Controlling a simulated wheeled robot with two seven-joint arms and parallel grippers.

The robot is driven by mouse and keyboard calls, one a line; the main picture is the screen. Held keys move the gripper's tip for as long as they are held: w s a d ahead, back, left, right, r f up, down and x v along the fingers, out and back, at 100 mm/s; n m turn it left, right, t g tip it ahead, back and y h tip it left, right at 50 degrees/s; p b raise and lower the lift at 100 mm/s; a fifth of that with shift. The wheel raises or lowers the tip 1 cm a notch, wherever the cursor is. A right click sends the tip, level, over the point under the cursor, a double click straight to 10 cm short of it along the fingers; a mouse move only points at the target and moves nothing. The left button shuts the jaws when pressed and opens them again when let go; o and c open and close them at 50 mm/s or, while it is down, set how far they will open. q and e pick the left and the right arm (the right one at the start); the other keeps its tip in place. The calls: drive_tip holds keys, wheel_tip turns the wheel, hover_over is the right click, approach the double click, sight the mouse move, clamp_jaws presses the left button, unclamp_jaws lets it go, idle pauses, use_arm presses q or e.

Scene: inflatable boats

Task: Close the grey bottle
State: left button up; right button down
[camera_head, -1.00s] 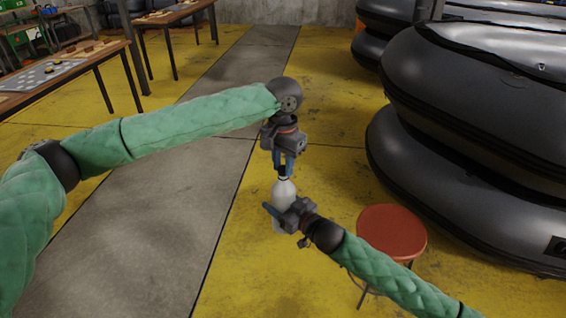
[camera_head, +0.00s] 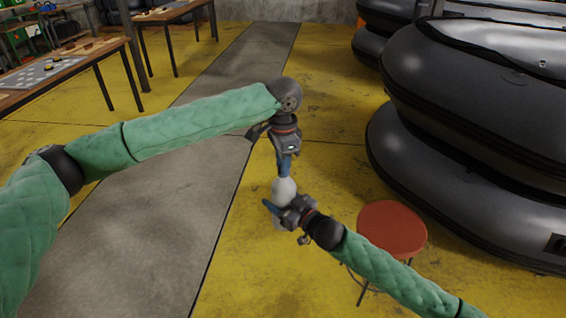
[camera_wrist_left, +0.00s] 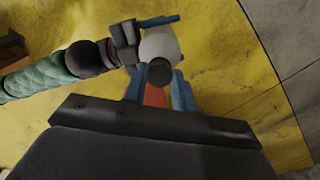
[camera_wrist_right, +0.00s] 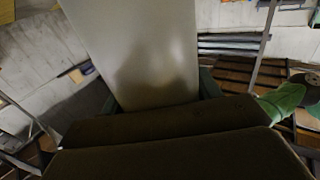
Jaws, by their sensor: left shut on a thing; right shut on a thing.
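The grey bottle (camera_head: 284,188) is upright in the air in the head view. My right gripper (camera_head: 279,210) is shut around its body from the side; the body fills the upper middle of the right wrist view (camera_wrist_right: 140,50). My left gripper (camera_head: 285,172) points straight down over the bottle's top. In the left wrist view a round dark cap (camera_wrist_left: 159,72) sits between the blue fingers, lined up with the pale bottle (camera_wrist_left: 160,45) below it. The left gripper is shut on this cap. Whether the cap is fully seated on the neck is hidden by the fingers.
A red round stool (camera_head: 391,230) stands right of the bottle. Stacked black inflatable boats (camera_head: 470,130) fill the right side. A wooden table (camera_head: 60,75) with small items is at the upper left.

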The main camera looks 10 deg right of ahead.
use_arm(q)
drive_tip(key=m, duration=0.8)
drive_tip(key=shift+w, duration=0.1)
drive_tip(key=m, duration=0.8)
drive_tip(key=shift+w, duration=0.1)
drive_tip(key=m, duration=0.8)
drive_tip(key=shift+d, duration=0.1)
drive_tip(key=m, duration=0.8)
drive_tip(key=shift+m, duration=0.3)
drive_tip(key=shift+d, duration=0.1)
